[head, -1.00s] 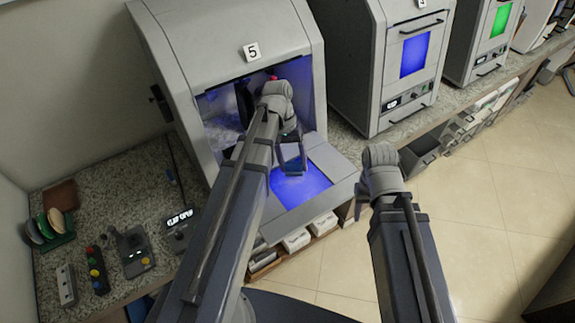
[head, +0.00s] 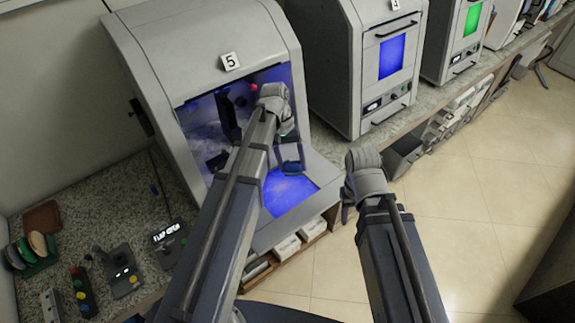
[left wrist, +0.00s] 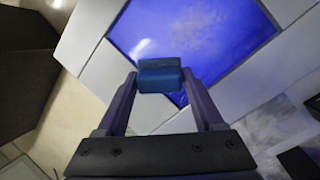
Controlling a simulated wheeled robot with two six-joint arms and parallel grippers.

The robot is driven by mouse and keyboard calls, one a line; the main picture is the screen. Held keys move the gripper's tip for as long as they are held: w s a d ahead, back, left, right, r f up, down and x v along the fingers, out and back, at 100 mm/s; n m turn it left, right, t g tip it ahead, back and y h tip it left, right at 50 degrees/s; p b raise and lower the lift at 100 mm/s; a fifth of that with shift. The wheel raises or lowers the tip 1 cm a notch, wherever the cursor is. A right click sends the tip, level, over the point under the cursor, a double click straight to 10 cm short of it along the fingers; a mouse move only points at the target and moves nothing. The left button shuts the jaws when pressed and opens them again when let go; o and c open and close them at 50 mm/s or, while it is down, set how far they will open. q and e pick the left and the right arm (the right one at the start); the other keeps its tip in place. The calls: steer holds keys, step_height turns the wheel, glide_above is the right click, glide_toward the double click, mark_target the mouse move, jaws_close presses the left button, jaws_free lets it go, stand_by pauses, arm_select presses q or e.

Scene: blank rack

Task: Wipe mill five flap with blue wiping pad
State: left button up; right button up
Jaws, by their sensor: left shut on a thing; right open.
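Mill five (head: 205,50), a grey cabinet with a "5" label, stands open at the left of the head view. Its flap (head: 318,176) is folded down in front, with a blue window (head: 287,192); the flap also shows in the left wrist view (left wrist: 95,65), its blue window (left wrist: 215,35) coated with pale smears. My left gripper (head: 290,166) is shut on the blue wiping pad (left wrist: 160,76), over the flap at the mill's opening. I cannot tell whether the pad touches the flap. My right gripper (head: 347,212) is open, right of the flap; its fingers are mostly hidden by the wrist.
A second mill (head: 350,60) and a third with a green window (head: 473,25) stand to the right with closed fronts. A control box (head: 122,272), a rack of coloured discs (head: 32,250) and a display (head: 167,234) lie on the left counter.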

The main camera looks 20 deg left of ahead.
arm_select(q)
steer(key=p+v, duration=0.5)
steer(key=v, duration=0.1)
steer(key=shift+p, duration=0.3)
steer(key=shift+a, duration=0.1)
stand_by(0.3)
steer(key=p+v, duration=0.2)
steer(key=v, duration=0.1)
steer(key=shift+p, duration=0.4)
